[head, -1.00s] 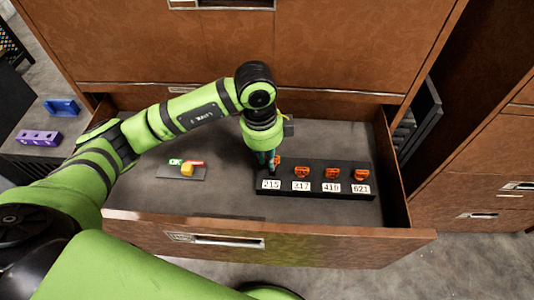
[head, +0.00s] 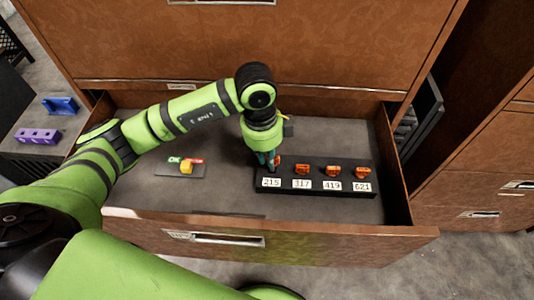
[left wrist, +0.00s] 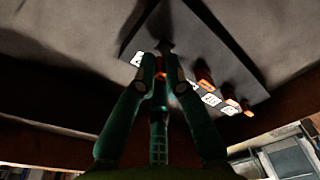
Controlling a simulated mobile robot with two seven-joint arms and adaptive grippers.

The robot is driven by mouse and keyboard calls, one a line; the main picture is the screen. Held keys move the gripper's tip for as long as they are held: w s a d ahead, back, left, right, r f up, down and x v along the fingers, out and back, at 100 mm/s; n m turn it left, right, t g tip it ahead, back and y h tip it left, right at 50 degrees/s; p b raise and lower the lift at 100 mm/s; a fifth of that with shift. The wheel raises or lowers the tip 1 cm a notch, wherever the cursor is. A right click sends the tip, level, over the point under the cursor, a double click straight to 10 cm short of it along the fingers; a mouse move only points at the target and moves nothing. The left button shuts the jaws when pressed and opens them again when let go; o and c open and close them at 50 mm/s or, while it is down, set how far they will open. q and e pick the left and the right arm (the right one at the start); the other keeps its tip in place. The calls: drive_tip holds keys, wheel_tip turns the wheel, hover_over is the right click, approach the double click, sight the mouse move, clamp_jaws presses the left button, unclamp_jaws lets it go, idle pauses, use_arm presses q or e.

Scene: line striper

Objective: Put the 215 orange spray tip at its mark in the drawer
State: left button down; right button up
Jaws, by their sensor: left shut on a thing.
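A black rack (head: 318,188) lies on the drawer floor with white labels 215, 317, 419 and 621 along its front. My left gripper (head: 268,162) points down at the rack's left end, just behind the 215 label (head: 271,183). It is shut on the 215 orange spray tip (head: 277,160), which is mostly hidden by the fingers. I cannot tell whether the tip touches the rack. My right gripper is not in view.
Other orange tips stand behind the labels 317 (head: 303,169), 419 (head: 333,171) and 621 (head: 362,172). The drawer floor between is clear.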

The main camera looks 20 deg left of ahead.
use_arm(q)
drive_tip(key=shift+f+b, duration=1.2)
drive_tip(key=shift+f, duration=0.35)
idle(0.4)
drive_tip(key=c, duration=0.9)
unclamp_jaws()
drive_tip(key=shift+s+a+r+p, duration=0.1)
drive_tip(key=shift+a+r+p, duration=0.05)
drive_tip(key=shift+r+p, duration=1.45)
drive_tip(key=shift+s+a+r+p, duration=0.15)
drive_tip(key=shift+r+p, duration=1.05)
drive_tip(key=shift+r, duration=0.7)
drive_tip(key=shift+w, duration=0.15)
